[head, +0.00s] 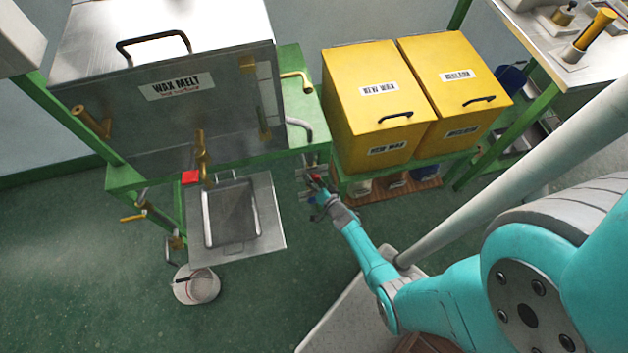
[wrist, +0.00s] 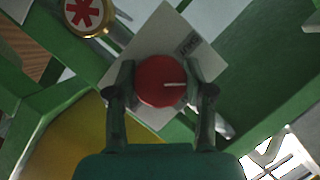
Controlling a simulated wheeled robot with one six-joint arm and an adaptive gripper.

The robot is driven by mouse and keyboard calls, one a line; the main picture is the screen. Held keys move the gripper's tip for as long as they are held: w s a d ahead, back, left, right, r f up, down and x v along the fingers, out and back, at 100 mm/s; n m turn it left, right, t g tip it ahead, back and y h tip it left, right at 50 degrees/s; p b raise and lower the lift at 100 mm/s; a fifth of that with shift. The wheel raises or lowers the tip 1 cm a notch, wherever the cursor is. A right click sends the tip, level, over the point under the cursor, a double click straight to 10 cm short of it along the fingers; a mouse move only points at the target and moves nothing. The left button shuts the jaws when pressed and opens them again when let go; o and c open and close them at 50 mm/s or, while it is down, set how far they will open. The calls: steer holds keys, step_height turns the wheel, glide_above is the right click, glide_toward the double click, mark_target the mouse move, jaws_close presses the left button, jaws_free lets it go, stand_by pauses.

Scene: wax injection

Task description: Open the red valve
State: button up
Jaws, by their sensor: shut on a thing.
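In the wrist view a round red knob (wrist: 158,88) with a short white line on its face sits in front of a pale labelled plate (wrist: 196,52). The white line points to the right. My gripper (wrist: 160,92) has one finger on each side of the knob and is shut on it. In the head view my gripper (head: 317,186) is at the right end of the green wax melt stand, low beside its leg, and the knob is too small to make out clearly. A red handle (head: 190,177) shows beside the brass tap under the melt tank.
A brass-rimmed dial with a red star (wrist: 86,12) is at the upper left of the wrist view. The wax melt tank (head: 215,110) stands left, with a metal tray (head: 275,232) below. Yellow wax bins (head: 345,110) stand right of my gripper. Green stand bars surround the knob.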

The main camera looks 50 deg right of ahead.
steer(key=m+t, duration=0.1)
steer(key=m, duration=0.2)
steer(key=shift+d+t+y, duration=0.1)
steer(key=shift+t+y, duration=0.2)
steer(key=shift+y, duration=0.1)
steer(key=shift+m+t, duration=0.6)
steer(key=shift+m, duration=1)
steer(key=shift+r, duration=0.1)
steer(key=o, duration=1.2)
steer(key=shift+s, duration=0.1)
steer(key=v, duration=1.1)
steer(key=shift+s, duration=0.35)
